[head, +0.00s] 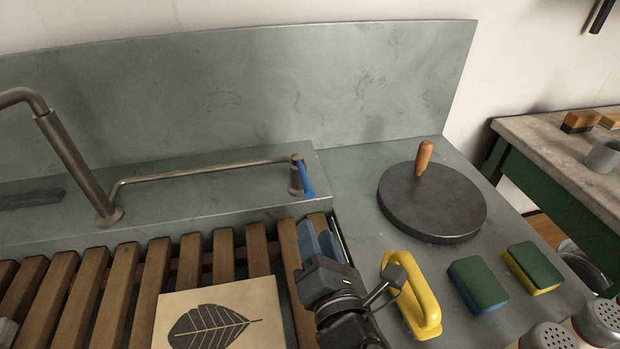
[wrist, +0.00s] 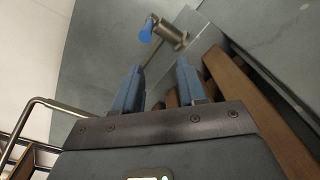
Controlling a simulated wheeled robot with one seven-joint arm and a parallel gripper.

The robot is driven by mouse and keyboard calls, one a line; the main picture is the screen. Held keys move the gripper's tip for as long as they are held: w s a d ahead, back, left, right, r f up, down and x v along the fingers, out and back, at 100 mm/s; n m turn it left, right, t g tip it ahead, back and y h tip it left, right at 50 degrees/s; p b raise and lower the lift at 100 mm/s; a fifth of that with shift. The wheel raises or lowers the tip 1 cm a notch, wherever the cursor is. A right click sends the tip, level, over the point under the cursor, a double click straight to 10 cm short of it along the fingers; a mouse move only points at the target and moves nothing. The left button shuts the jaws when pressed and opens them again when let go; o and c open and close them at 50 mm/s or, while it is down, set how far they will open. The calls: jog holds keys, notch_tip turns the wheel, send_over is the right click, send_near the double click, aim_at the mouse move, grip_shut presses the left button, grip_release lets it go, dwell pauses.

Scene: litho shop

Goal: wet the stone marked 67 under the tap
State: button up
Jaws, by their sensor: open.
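A cream stone with a dark leaf print (head: 260,335) lies on the wooden slats at the bottom of the head view, cut off by the frame. No number shows on it. The tap's bent metal spout (head: 72,160) rises at the left, over the slats. A thin pipe joins it to a valve with a blue lever (head: 306,180), also seen in the wrist view (wrist: 146,31). My gripper (head: 318,236) is open and empty, right of the stone and in front of the lever. In the wrist view its blue fingers (wrist: 158,85) point towards the valve, apart from it.
The slatted rack (head: 188,262) spans the sink. On the counter at right are a round dark disc with a wooden knob (head: 430,205), a yellow handle (head: 428,300), two green-topped sponges (head: 478,282) and shaker cans (head: 602,320). A tall backsplash (head: 260,90) stands behind.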

jog(key=n, duration=0.2)
send_near(306, 178)
jog(key=shift+w+a+f+t+h, duration=0.2)
jog(key=shift+w+a+f, duration=0.1)
jog(key=shift+w, duration=0.2)
jog(key=shift+w+a+f+t+h, duration=0.1)
jog(key=shift+w+a+f+t, duration=0.15)
jog(key=shift+w, duration=0.3)
jog(key=shift+p+x, duration=0.45)
jog(key=shift+x, duration=3.4)
jog(key=shift+c, duration=0.4)
grip_shut()
jog(key=shift+f, duration=0.1)
